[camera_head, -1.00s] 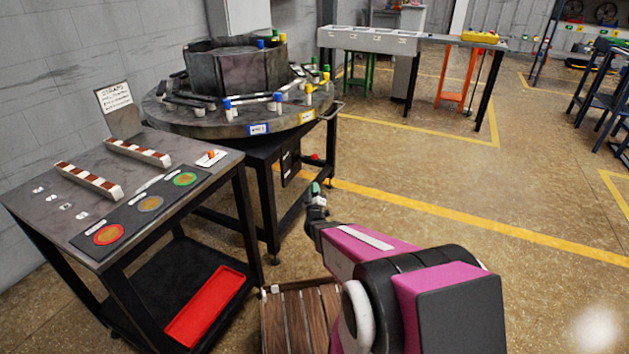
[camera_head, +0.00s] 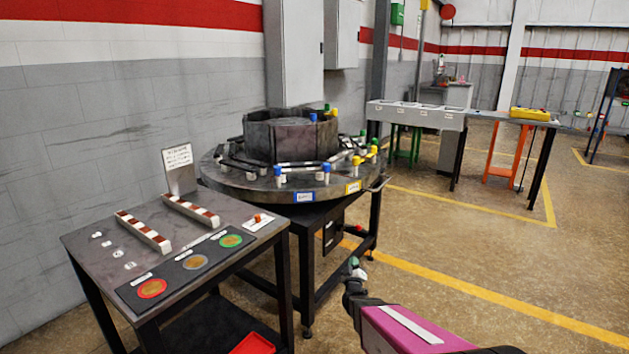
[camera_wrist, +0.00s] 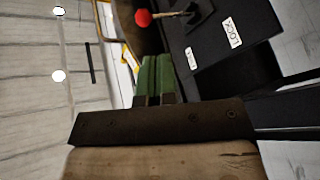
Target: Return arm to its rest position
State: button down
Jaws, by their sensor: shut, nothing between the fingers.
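My gripper (camera_head: 354,264) shows at the lower middle of the head view, at the end of my pink and black arm. It is in front of the round table, over open floor, and holds nothing. In the wrist view the green fingers (camera_wrist: 154,78) are together, pointing toward a dark panel with a red ball-ended lever (camera_wrist: 143,18). Much of my arm lies below the edge of the head view.
A dark work table (camera_head: 95,254) with striped bars and coloured discs stands at left. Behind it is the round table (camera_head: 230,180) with blue, yellow and green capped parts. A grey bench (camera_head: 420,115) stands farther back. Floor at right is clear.

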jog(key=s+r+m+g+y, duration=0.2)
jog(key=s+r+m+g, duration=0.1)
jog(key=s+g, duration=0.8)
jog(key=s+r+m+g+y, duration=0.1)
jog(key=s+r+m+g, duration=0.3)
jog(key=s+g, duration=0.8)
jog(key=w+d+f+n+t+y, duration=0.3)
jog(key=w+n+t, duration=0.3)
jog(key=w+t, duration=0.2)
jog(key=w+d+f+n+t+y, duration=0.2)
jog(key=w+d+n+t+y, duration=0.15)
jog(key=w+n+t, duration=0.4)
jog(key=w+d+f+n+t+y, duration=0.2)
jog(key=w+d+f+n+t, duration=0.1)
jog(key=w+n+t, duration=0.4)
jog(key=w+a+r, duration=0.2)
jog(key=w+r, duration=0.1)
jog(key=w, duration=0.3)
jog(key=w+a+r+t, duration=0.1)
jog(key=w+a+r, duration=0.1)
jog(key=w, duration=0.4)
jog(key=shift+a+r+m+y, duration=0.2)
jog(key=shift+r+m+y, duration=0.2)
jog(key=shift+r, duration=0.5)
